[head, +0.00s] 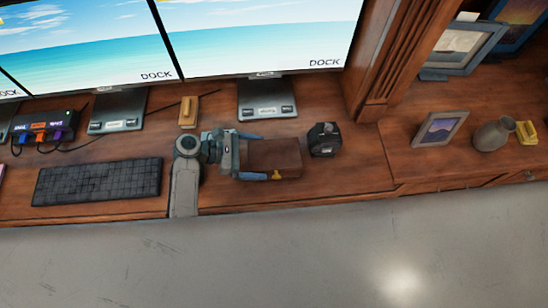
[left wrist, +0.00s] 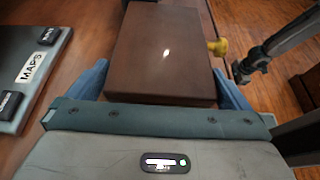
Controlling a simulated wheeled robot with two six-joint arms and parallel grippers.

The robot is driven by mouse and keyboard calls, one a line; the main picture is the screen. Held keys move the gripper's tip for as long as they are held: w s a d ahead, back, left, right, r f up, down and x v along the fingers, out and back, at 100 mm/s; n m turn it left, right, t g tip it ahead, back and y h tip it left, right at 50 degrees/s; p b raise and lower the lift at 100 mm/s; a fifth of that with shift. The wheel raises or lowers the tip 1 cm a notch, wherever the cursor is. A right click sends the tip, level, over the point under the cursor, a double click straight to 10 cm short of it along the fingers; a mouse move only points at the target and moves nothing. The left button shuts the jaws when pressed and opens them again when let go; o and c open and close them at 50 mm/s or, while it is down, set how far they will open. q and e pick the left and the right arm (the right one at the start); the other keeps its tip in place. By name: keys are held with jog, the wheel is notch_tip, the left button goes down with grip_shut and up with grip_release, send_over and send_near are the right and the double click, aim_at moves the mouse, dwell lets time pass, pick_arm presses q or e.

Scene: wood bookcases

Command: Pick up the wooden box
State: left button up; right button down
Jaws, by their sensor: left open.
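The wooden box (head: 274,157) is a flat, dark brown block lying on the wooden desk near its front edge. A yellow knob (left wrist: 217,47) stands out on its right side in the left wrist view, where the box (left wrist: 160,50) fills the upper middle. My left gripper (head: 250,157) is at the box's left end in the head view. Its blue fingers are apart, one on each side of the box's near end in the left wrist view (left wrist: 161,85). I cannot tell whether they touch it. My right gripper does not show clearly.
A black device (head: 323,140) stands just right of the box. A monitor foot (head: 266,98) and a small yellow-topped block (head: 188,111) are behind. A keyboard (head: 97,181) lies left. A picture frame (head: 440,129) and vase (head: 493,134) stand right.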

pick_arm(q)
jog(key=shift+x, duration=1.4)
jog(key=shift+s, duration=0.1)
jog(key=c, duration=0.9)
jog(key=shift+r, duration=0.1)
jog(key=shift+c, duration=0.9)
jog(key=shift+r, duration=0.1)
